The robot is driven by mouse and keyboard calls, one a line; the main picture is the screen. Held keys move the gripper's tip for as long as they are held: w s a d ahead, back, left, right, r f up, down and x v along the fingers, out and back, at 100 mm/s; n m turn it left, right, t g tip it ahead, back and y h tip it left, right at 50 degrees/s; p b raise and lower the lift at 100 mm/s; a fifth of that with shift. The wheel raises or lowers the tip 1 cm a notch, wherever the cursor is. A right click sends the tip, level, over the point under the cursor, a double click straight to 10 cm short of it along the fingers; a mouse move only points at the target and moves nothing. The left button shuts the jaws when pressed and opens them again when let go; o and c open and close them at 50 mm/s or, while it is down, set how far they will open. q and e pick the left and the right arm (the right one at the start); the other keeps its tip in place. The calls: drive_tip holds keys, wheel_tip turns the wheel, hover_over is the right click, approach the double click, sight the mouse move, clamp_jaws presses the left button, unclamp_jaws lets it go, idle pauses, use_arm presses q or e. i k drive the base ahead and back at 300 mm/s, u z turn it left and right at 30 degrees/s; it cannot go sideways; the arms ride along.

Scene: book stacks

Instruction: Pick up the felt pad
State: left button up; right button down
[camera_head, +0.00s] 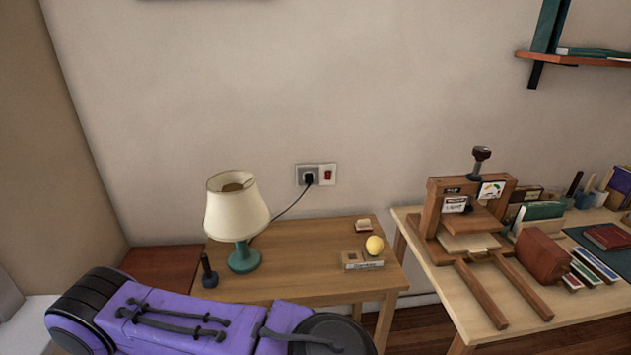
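No item in view is clearly recognisable as the felt pad. A small pale block with a reddish edge (363,226) lies at the back right of the small wooden table; it is too small to tell whether it is felt. A flat pale piece (468,243) lies in the wooden press on the right-hand table, and I cannot tell its material. My purple arm crosses the lower left, in front of the small table. Neither gripper shows.
The small table (300,255) holds a lamp (243,257), a dark-handled tool (208,272) and a wooden block with a yellow ball (374,246). The right table (455,285) carries the press (432,215), books and boxes. The small table's middle is clear.

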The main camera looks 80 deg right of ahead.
sight(364, 226)
drive_tip(key=z, duration=3)
drive_tip(key=k, duration=0.5)
drive_tip(key=z, duration=1.25)
drive_tip(key=i, duration=0.7)
drive_tip(key=u, duration=0.4)
